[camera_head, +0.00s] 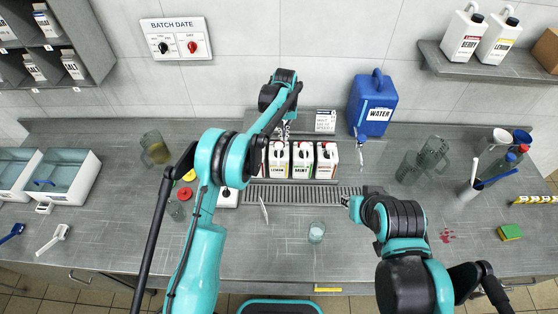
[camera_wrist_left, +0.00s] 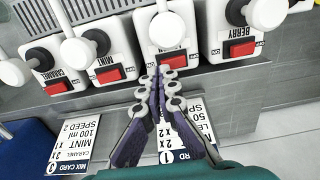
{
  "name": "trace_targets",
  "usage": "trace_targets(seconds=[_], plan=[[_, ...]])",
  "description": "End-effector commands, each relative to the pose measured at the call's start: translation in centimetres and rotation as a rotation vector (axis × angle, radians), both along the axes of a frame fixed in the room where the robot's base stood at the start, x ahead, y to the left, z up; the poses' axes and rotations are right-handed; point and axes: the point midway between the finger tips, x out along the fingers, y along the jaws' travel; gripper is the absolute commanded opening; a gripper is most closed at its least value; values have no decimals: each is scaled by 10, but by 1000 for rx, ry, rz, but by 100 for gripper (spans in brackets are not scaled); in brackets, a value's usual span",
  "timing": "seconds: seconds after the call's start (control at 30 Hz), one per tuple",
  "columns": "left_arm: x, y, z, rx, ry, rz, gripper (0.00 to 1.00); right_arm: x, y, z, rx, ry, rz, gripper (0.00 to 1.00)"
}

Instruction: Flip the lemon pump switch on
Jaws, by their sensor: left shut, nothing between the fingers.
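The lemon pump (camera_head: 278,160) stands in a row with the mint pump (camera_head: 303,160) and the caramel pump (camera_head: 327,160); my left arm mostly hides the berry pump. In the left wrist view, the lemon pump's red switch (camera_wrist_left: 172,59) is partly hidden behind my left gripper (camera_wrist_left: 164,72). That gripper is shut and empty, its tips at or very near the switch; I cannot tell whether they touch. Which way the lemon switch is set is hidden. My left gripper also shows in the head view (camera_head: 283,131), behind the pumps. My right gripper (camera_head: 348,201) is near the drain grate, its fingers unclear.
Red switches of the mint (camera_wrist_left: 109,74), caramel (camera_wrist_left: 58,87) and berry (camera_wrist_left: 242,48) pumps flank the lemon one. A mix card (camera_wrist_left: 70,145) lies below. A blue water jug (camera_head: 374,108) stands right of the pumps. A small glass (camera_head: 316,232) stands in front.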

Motion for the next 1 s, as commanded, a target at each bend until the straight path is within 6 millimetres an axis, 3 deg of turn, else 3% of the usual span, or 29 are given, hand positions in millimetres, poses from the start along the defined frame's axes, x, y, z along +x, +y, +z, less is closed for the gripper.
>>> trace_targets(seconds=[1.0], plan=[[0,0,-14,0,0,0,0,0,0,-10,0,0,0,26]])
